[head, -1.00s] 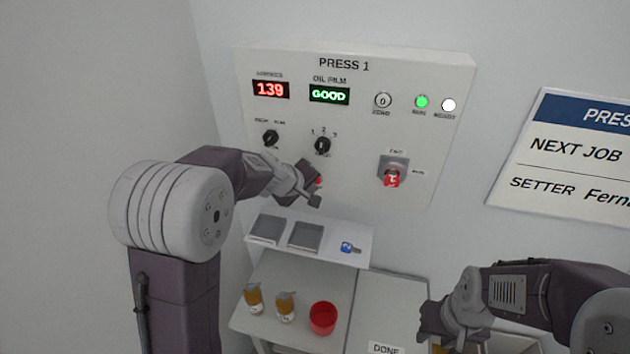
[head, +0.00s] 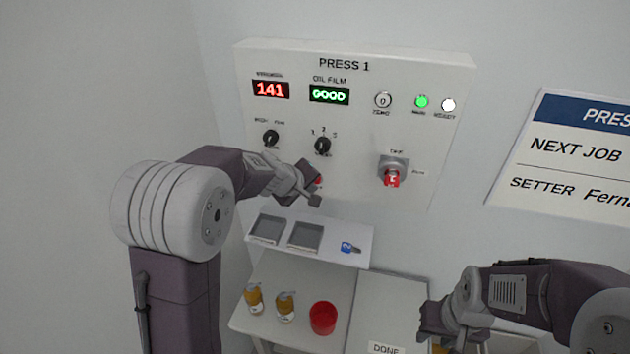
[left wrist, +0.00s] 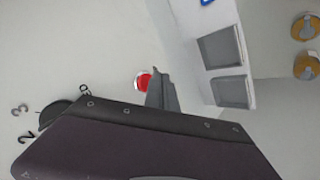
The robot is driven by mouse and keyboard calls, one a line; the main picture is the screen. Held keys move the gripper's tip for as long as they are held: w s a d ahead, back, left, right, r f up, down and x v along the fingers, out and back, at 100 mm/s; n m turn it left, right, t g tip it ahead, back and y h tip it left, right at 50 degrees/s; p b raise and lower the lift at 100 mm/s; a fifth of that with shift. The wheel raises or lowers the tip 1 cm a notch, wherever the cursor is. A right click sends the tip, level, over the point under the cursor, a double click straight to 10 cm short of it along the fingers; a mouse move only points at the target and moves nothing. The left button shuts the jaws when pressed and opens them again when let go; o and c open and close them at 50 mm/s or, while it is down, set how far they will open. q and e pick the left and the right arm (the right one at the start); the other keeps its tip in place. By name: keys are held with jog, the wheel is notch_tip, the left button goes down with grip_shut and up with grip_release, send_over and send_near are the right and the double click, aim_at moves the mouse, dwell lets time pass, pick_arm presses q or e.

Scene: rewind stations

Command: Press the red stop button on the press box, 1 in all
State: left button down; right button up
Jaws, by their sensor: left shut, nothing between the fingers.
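The press box (head: 365,135) is a pale panel on the wall, labelled PRESS 1. A small red round button (head: 318,181) on its lower part is partly hidden behind my left gripper (head: 315,199). In the left wrist view the red button (left wrist: 145,82) has a pale ring and lies right beside the tip of my left gripper (left wrist: 162,92). The left gripper is shut and empty; I cannot tell whether it touches the button. My right gripper (head: 428,322) is low at the right, away from the panel; its fingers are not clear.
The panel also has a red-handled switch (head: 391,178), a selector knob (head: 322,146) and a lit green lamp (head: 421,102). Below are a shelf with two grey trays and a blue-tagged key (head: 349,247), then a table with two amber bottles and a red cup (head: 323,318).

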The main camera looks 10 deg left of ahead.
pick_arm(q)
jog(key=shift+w, duration=0.35)
jog(key=shift+w, duration=0.4)
dwell(0.8)
jog(key=shift+s, duration=0.8)
jog(key=shift+s+b, duration=0.1)
jog(key=shift+b, duration=0.25)
jog(key=shift+s+a+b, duration=0.1)
jog(key=shift+s+b, duration=0.8)
jog(key=shift+s, duration=1.55)
